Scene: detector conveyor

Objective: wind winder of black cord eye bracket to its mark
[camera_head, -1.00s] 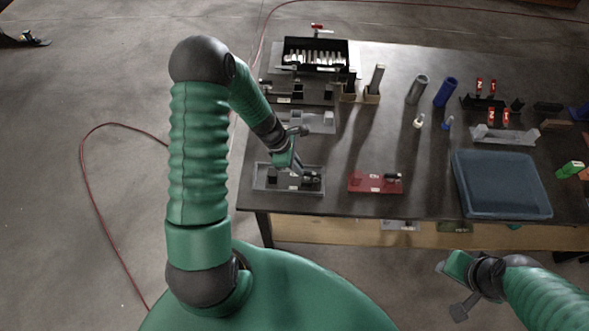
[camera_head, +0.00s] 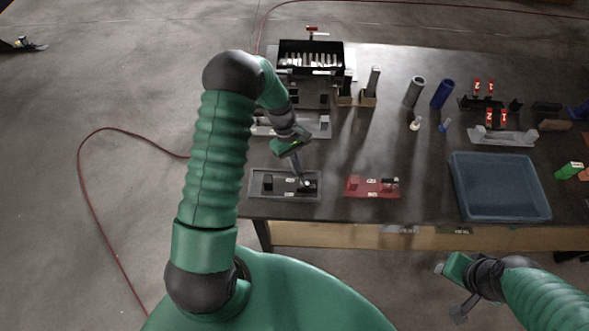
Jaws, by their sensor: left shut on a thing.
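A grey bracket base (camera_head: 262,194) with black parts on it lies at the near left of the table. I take it for the black cord eye bracket. My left gripper (camera_head: 304,182) comes down on its right part and is shut on a small dark piece there, which looks like the winder; the fingers mostly hide it. A small white spot shows beside the fingertips; I cannot make out the mark. My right gripper (camera_head: 450,285) is low at the right, off the table's front edge and away from the bracket; its jaws are unclear.
A red bracket (camera_head: 364,188) with a dark part lies right of the grey one. A blue tray (camera_head: 500,212) is at the front right. Behind stand a black bin (camera_head: 312,72), a grey cylinder (camera_head: 414,92) and a blue cylinder (camera_head: 441,93). Table between the brackets is bare.

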